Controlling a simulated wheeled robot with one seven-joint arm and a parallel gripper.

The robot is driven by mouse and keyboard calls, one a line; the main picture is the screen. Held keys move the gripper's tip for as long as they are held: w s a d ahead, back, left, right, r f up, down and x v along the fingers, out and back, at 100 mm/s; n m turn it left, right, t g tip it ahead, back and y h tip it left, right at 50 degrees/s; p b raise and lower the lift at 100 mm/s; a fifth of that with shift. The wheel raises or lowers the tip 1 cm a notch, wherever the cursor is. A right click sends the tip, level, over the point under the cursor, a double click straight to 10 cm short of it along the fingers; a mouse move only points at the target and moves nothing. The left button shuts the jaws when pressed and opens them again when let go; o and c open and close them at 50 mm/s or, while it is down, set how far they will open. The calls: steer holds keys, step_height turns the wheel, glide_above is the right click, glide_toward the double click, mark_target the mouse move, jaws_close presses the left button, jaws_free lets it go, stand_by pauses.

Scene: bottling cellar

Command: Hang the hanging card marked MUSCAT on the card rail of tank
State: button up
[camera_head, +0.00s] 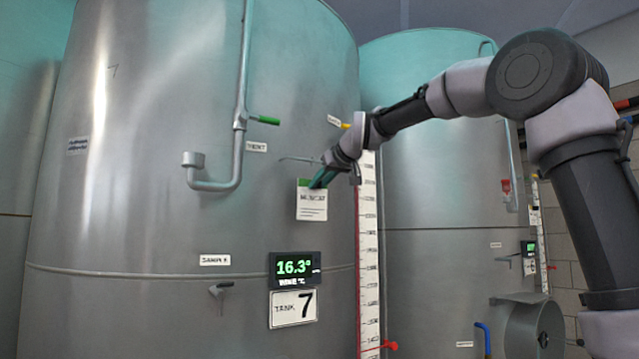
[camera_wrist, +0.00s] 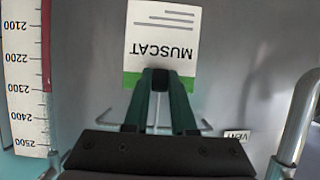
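The MUSCAT card (camera_head: 311,206) is white with a green top strip and is upright in front of the tank marked 7. My gripper (camera_head: 317,183) is shut on its green top edge. In the wrist view the card (camera_wrist: 160,30) appears upside down, with the dark fingertips (camera_wrist: 160,78) together over the green strip. The card rail (camera_head: 298,159) is a thin metal rod on the tank, just above the card and left of my wrist. Its bent end also shows behind my fingers in the wrist view (camera_wrist: 206,124). Most of the rail there is hidden.
A level scale (camera_head: 369,250) runs down the tank right of the card. A vent pipe (camera_head: 240,110) with a green handle stands to the left. A temperature display (camera_head: 295,267) and a TANK 7 plate (camera_head: 293,309) sit below. A second tank (camera_head: 440,200) stands at right.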

steer(key=o, duration=0.4)
steer(key=shift+o, duration=0.2)
steer(key=v, duration=1.1)
steer(key=s+d+f+m+g+h, duration=0.1)
steer(key=s+d+f+m, duration=0.2)
steer(key=s+d+f, duration=0.4)
steer(key=s+d+f+m+g+h, duration=0.1)
steer(key=s+d+f+m, duration=0.3)
steer(key=s+d+f, duration=0.4)
steer(key=s+d+f+m+g+h, duration=0.2)
steer(key=s+d+f, duration=0.5)
steer(key=f, duration=0.9)
steer(key=s+m+h, duration=0.1)
steer(key=s+m, duration=0.1)
steer(key=s, duration=0.1)
steer(key=shift+s, duration=0.3)
steer(key=shift+d+r, duration=0.1)
steer(key=shift+d, duration=0.05)
